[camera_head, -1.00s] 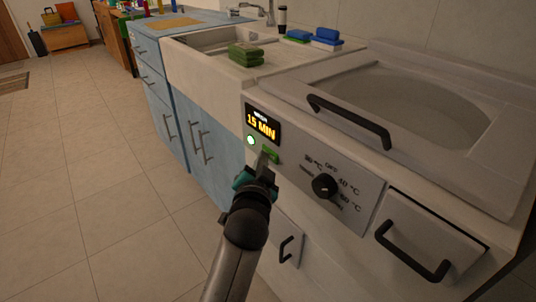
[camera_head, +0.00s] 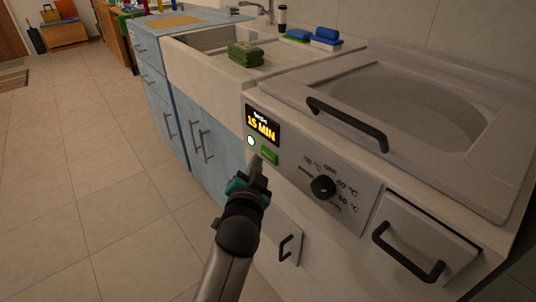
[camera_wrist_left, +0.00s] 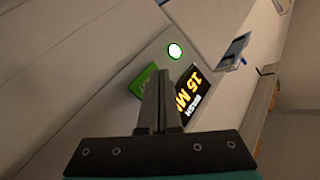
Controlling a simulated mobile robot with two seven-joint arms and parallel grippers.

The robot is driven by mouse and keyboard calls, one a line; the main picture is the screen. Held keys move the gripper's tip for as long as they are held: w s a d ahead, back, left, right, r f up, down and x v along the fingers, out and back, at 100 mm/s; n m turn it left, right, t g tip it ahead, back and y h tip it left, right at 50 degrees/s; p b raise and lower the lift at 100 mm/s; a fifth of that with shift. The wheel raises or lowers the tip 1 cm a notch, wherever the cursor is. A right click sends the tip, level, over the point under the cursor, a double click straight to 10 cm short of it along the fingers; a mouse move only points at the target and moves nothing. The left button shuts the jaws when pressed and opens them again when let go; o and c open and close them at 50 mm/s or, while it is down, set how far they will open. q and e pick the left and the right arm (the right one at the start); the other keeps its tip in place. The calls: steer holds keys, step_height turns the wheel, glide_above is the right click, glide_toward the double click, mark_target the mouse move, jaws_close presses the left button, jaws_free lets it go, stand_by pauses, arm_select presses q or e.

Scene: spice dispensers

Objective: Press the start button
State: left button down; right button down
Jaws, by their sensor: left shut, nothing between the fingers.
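The green start button (camera_head: 269,156) sits on the washer's slanted control panel, below the display reading 15 MIN (camera_head: 262,125). A round light beside it (camera_head: 251,140) glows white with a green rim. My left gripper (camera_head: 257,163) is shut and empty, its tips just left of and below the button. In the left wrist view the button (camera_wrist_left: 143,80) lies left of the shut fingers (camera_wrist_left: 160,85), partly hidden behind them; whether they touch the panel I cannot tell. The light (camera_wrist_left: 175,51) and display (camera_wrist_left: 188,93) also show there. My right gripper is not in view.
A black dial (camera_head: 323,187) with temperature marks is right of the button. The lid handle (camera_head: 347,123) and drawer handle (camera_head: 407,252) stick out from the machine. A sink (camera_head: 205,75) with green sponges (camera_head: 246,54) stands behind. The floor at left is clear.

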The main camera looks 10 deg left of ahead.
arm_select(q)
steer(key=s+a+p, duration=0.1)
steer(key=s, duration=0.1)
steer(key=s+a+p, duration=0.1)
steer(key=a, duration=0.1)
steer(key=shift+s+p, duration=0.3)
steer(key=shift+s, duration=0.1)
stand_by(0.5)
